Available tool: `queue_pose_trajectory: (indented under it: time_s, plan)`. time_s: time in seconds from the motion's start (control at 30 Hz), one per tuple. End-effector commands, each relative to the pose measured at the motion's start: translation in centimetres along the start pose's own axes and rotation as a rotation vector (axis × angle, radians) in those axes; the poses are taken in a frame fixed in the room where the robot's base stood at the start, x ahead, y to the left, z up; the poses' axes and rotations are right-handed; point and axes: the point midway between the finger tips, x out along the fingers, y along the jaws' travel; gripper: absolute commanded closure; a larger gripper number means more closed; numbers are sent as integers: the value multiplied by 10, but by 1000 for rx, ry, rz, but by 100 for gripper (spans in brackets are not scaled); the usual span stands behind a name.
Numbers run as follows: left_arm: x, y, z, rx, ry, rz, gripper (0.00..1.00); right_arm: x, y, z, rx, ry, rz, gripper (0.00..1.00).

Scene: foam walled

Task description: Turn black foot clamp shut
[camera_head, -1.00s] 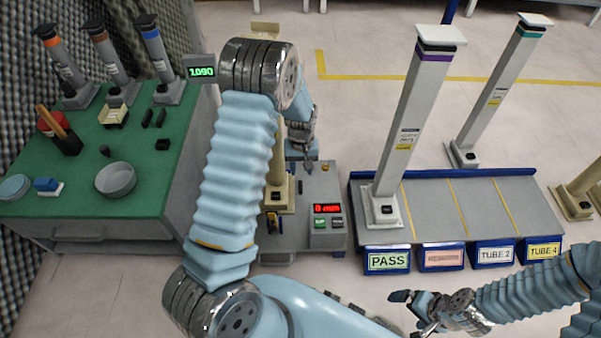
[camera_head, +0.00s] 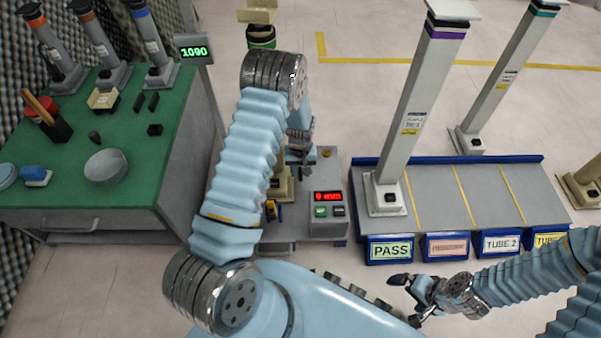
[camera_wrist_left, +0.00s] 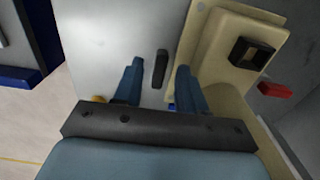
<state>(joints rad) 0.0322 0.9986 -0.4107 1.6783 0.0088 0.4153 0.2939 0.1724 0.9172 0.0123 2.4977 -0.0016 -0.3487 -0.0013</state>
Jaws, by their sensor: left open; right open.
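A short black bar (camera_wrist_left: 161,68), which looks like the foot clamp, shows in the left wrist view on a pale grey plate (camera_wrist_left: 105,45). It stands beside the beige foot (camera_wrist_left: 225,45) of a tube, which has a black square socket (camera_wrist_left: 250,53). My left gripper (camera_wrist_left: 159,72) is open, with one blue finger on each side of the bar. I see a gap on both sides; whether the fingertips are level with it I cannot tell. In the head view my left gripper (camera_head: 298,160) is over the test stand and hides the bar. My right gripper (camera_head: 405,298) is open and empty at lower right.
A control box (camera_head: 328,205) with a red display sits on the stand's front. A rack (camera_head: 440,200) with tubes and labelled slots stands to the right. A green bench (camera_head: 60,170) with several tubes and a bowl (camera_head: 105,167) is on the left.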

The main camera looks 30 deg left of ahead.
Motion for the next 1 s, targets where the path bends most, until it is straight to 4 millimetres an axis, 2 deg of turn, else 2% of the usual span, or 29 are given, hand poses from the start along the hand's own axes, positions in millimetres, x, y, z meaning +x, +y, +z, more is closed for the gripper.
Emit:
queue_pose_trajectory:
  time_s: [0.1,0.37,0.4,0.67,1.0]
  plan:
    - [8,0,0,-1,0,0,60,2,1,0,0,1,0,0]
    - [10,0,0,0,0,0,60,2,1,0,0,1,0,0]
    - [10,0,0,0,0,0,61,2,1,0,0,1,0,0]
    - [9,0,0,0,0,0,100,2,1,0,0,1,0,0]
    - [9,0,0,-21,0,0,100,2,1,0,0,0,0,0]
